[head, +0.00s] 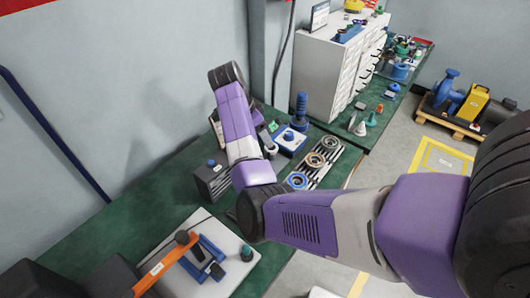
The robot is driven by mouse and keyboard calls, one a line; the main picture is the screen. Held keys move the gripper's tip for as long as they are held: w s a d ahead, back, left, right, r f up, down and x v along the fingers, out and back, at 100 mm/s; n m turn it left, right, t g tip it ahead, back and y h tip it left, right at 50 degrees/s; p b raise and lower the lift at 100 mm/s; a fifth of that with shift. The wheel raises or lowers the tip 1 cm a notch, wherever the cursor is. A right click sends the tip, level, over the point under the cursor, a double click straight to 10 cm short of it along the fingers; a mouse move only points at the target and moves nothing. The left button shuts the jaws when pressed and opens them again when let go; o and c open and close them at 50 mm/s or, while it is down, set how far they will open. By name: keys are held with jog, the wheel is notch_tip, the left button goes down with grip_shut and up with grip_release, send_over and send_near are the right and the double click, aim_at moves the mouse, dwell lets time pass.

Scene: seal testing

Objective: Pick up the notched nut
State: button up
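I cannot single out the notched nut with certainty. Several ring-shaped parts sit in a row on a slotted metal rack on the green bench: a blue-rimmed ring (297,180), a middle ring (315,160) and a far ring (330,142). Any of them may be the nut; notches are too small to make out. My purple and white arm crosses the view and bends up to the left of the rack. My gripper is mostly hidden behind my forearm, near the blue-topped device; its fingers do not show clearly, nor whether they hold anything.
A blue and white device (289,140) and a blue upright tool (301,107) stand behind the rack. A dark box (212,179) stands left of my forearm. A white plate (218,283) with an orange-handled fixture is in front. A white drawer cabinet (330,72) stands at the back.

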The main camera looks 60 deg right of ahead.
jog(key=shift+p+x, duration=1)
jog(key=shift+x, duration=2.9)
jog(key=shift+w+d, duration=0.1)
jog(key=shift+c, duration=0.4)
grip_shut()
